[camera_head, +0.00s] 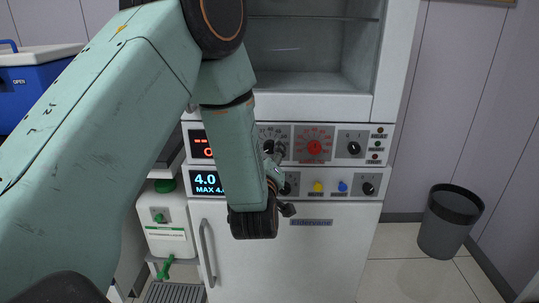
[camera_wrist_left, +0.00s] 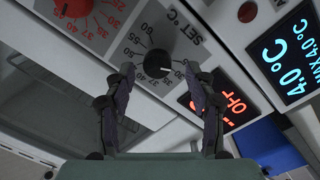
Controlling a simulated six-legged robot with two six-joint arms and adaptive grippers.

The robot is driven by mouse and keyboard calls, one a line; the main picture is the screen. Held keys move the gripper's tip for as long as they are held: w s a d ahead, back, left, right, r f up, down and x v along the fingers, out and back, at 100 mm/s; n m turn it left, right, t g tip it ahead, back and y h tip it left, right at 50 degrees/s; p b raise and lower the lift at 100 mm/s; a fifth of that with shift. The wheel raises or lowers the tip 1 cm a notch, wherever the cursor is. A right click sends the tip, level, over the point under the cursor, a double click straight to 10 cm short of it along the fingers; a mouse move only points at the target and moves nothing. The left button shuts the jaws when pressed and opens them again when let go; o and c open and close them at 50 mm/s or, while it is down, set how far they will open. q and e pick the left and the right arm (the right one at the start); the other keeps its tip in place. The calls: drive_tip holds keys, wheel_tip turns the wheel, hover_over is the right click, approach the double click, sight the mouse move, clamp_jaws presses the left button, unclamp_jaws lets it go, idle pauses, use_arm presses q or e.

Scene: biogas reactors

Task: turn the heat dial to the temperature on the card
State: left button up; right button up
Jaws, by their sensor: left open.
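The heat dial, a black knob (camera_wrist_left: 158,63) on a grey scale plate marked SET °C, sits between the open fingers of my left gripper (camera_wrist_left: 160,76) in the wrist view. The fingers are on either side and do not visibly grip it. A white pointer line shows on the knob, but I cannot read its exact setting. In the head view the dial (camera_head: 281,148) is partly hidden by my left gripper (camera_head: 277,178), which is in front of the panel. No temperature card is visible. My right gripper is not in view.
A red dial (camera_head: 314,148) sits right of the heat dial. A black knob (camera_head: 354,147) and indicator lamps are farther right. Below are a blue 4.0 °C display (camera_head: 207,182) and small yellow and blue knobs. A dark bin (camera_head: 450,222) stands on the floor at right.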

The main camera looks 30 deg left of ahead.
use_arm(q)
drive_tip(key=shift+w, duration=0.55)
drive_tip(key=shift+w+a, duration=0.1)
drive_tip(key=shift+a, duration=0.15)
drive_tip(key=shift+d, duration=0.15)
drive_tip(key=shift+c, duration=1.2)
drive_tip(key=c, duration=0.9)
